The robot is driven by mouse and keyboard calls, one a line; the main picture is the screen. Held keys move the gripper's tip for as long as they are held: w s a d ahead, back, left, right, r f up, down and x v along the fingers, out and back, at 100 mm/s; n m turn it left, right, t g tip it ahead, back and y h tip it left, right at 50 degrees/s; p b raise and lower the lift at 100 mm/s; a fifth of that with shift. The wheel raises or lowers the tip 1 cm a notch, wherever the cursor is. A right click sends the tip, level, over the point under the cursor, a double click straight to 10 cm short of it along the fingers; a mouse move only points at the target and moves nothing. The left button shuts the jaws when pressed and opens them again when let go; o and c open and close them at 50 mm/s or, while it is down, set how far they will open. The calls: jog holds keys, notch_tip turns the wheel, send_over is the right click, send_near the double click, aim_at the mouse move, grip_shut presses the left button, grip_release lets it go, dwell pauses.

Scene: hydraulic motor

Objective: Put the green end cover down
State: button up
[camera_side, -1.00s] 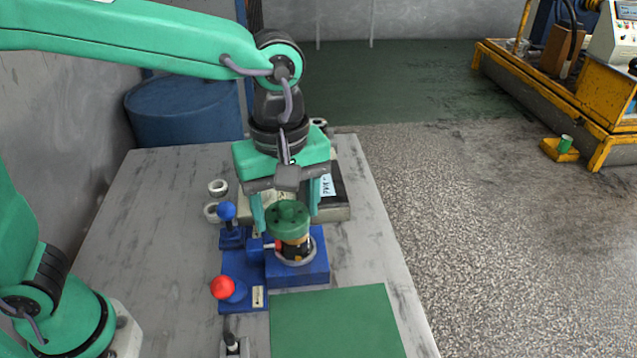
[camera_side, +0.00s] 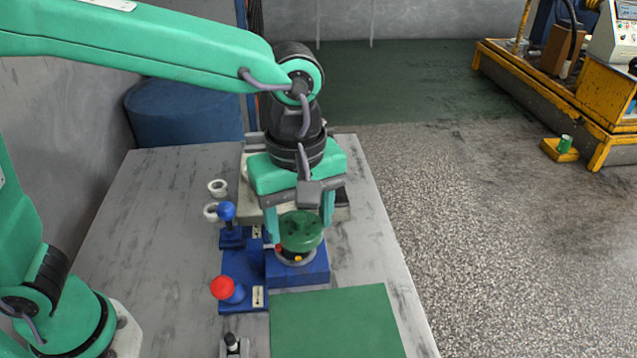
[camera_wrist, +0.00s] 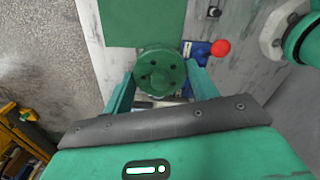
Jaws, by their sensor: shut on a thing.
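The green end cover (camera_side: 301,232) is a round disc with dark holes in its top. My gripper (camera_side: 300,228) is shut on it, with one finger at each side. In the wrist view the cover (camera_wrist: 160,72) sits between the two fingertips (camera_wrist: 160,82). The cover is over the blue fixture (camera_side: 312,272) and hides most of what stands in it. A grey ring with small red and orange parts (camera_side: 296,259) shows just below the cover. I cannot tell whether the cover touches the parts beneath.
A flat green mat (camera_side: 335,325) lies bare in front of the fixture. A red-knobbed lever (camera_side: 222,287) and a blue-knobbed one (camera_side: 227,212) stand to the left. Two light rings (camera_side: 217,187) lie farther back. The left side of the table (camera_side: 140,240) is mostly clear.

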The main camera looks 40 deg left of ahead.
jog(key=s+d+f+n, duration=0.1)
jog(key=s+d+f, duration=0.1)
jog(key=d+f, duration=0.9)
jog(key=shift+s+d, duration=0.25)
jog(key=shift+d, duration=0.1)
jog(key=shift+w+f, duration=0.1)
jog(key=shift+f, duration=0.05)
send_over(365, 307)
notch_tip(365, 307, down, 7)
jog(key=shift+r, duration=0.1)
jog(key=shift+f, duration=2.05)
jog(key=shift+f, duration=0.1)
jog(key=o, duration=1.2)
notch_tip(365, 307, up, 12)
jog(key=shift+r, duration=0.1)
